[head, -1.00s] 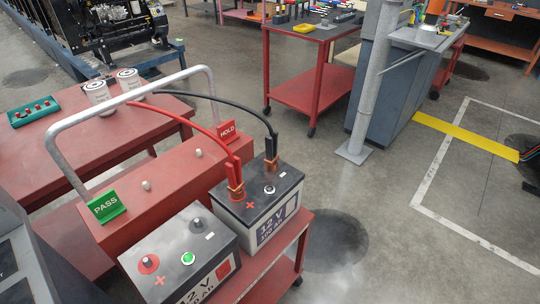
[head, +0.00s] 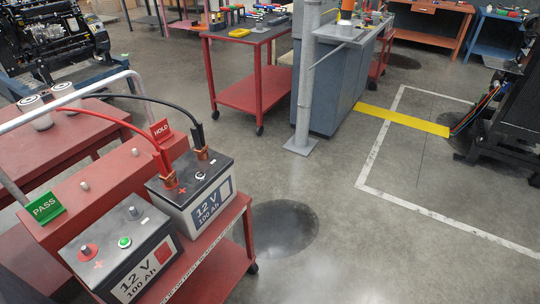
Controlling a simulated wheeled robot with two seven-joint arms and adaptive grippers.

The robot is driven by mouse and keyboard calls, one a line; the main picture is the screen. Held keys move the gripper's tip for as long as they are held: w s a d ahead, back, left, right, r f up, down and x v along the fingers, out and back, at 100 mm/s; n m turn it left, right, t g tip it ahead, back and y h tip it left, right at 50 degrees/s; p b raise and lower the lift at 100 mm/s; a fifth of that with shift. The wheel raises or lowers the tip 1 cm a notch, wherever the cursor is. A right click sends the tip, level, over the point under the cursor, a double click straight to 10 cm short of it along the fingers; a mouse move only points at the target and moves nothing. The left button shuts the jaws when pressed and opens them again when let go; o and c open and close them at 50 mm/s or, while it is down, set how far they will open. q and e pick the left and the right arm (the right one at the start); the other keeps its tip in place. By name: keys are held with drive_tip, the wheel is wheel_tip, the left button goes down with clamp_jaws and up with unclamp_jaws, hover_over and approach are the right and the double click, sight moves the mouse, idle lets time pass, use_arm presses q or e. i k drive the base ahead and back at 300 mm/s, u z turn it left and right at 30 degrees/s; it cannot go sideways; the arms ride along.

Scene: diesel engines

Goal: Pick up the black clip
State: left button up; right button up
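The black clip (head: 199,139) stands upright at the back of the far battery (head: 190,190), its copper-coloured jaw at that battery's terminal. A black cable (head: 150,99) runs from it to the left. A red clip (head: 167,169) sits on the same battery's other terminal, marked with a red plus, and a red cable (head: 118,121) runs from it. Neither of my grippers shows in the head view.
A second battery (head: 122,252) with a green indicator stands in front on the red cart (head: 212,268). Green PASS (head: 44,207) and red HOLD (head: 160,130) signs stand on the red block behind. A grey post (head: 306,80) rises farther back. Open floor lies to the right.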

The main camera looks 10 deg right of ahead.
sight(197, 133)
drive_tip(key=z, duration=0.6)
drive_tip(key=k, duration=0.85)
drive_tip(key=z, duration=0.65)
drive_tip(key=i, duration=1.05)
drive_tip(key=u, duration=0.75)
drive_tip(key=i, duration=0.95)
drive_tip(key=u, duration=0.95)
